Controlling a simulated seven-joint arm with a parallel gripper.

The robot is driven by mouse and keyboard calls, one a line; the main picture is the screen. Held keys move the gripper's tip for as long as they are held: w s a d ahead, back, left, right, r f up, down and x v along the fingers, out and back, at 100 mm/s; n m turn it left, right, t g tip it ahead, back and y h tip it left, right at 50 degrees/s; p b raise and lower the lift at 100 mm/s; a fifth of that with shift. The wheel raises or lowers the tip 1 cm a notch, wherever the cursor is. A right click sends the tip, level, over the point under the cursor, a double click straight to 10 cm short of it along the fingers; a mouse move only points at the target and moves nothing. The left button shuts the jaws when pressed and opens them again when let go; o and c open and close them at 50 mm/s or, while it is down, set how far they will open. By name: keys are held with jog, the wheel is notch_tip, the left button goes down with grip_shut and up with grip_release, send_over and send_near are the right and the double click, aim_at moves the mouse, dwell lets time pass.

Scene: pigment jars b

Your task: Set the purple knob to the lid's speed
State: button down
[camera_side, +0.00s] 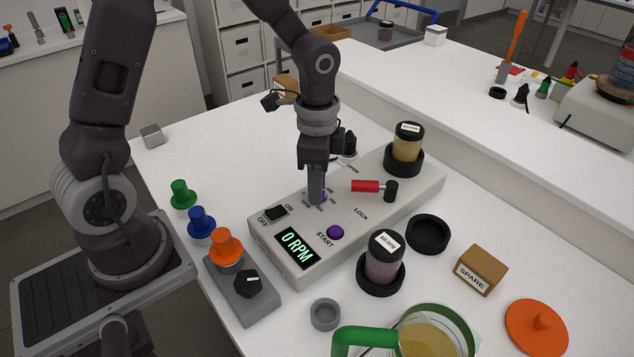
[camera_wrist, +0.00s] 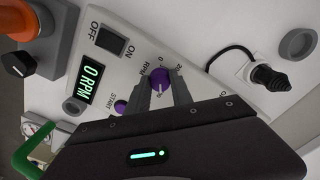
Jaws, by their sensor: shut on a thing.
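The purple knob (camera_wrist: 160,78) sits on the white mixer panel (camera_wrist: 190,50), with a speed scale around it. My gripper (camera_wrist: 163,90) is shut on the knob, one finger on each side. In the side view my gripper (camera_side: 316,200) points straight down and mostly hides the knob (camera_side: 323,195). The display (camera_side: 296,247) reads 0 RPM. A jar with a yellowish content (camera_side: 407,146) stands in the holder at the panel's far end. A jar with a pinkish content (camera_side: 384,262) stands in a black ring in front. Their dark lids carry white labels, too small to read.
The panel also has a dark ON/OFF switch (camera_side: 276,213), a purple START button (camera_side: 335,232) and a red LOCK lever (camera_side: 367,186). A grey box with a black dial (camera_side: 247,282), a SPARE block (camera_side: 481,268) and a green-handled jug (camera_side: 428,332) stand around it.

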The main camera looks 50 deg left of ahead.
jog(key=shift+m, duration=0.3)
dwell(0.4)
jog(key=c, duration=1.1)
grip_release()
jog(key=shift+r, duration=0.1)
notch_tip(320, 180, up, 7)
jog(key=shift+f, duration=0.15)
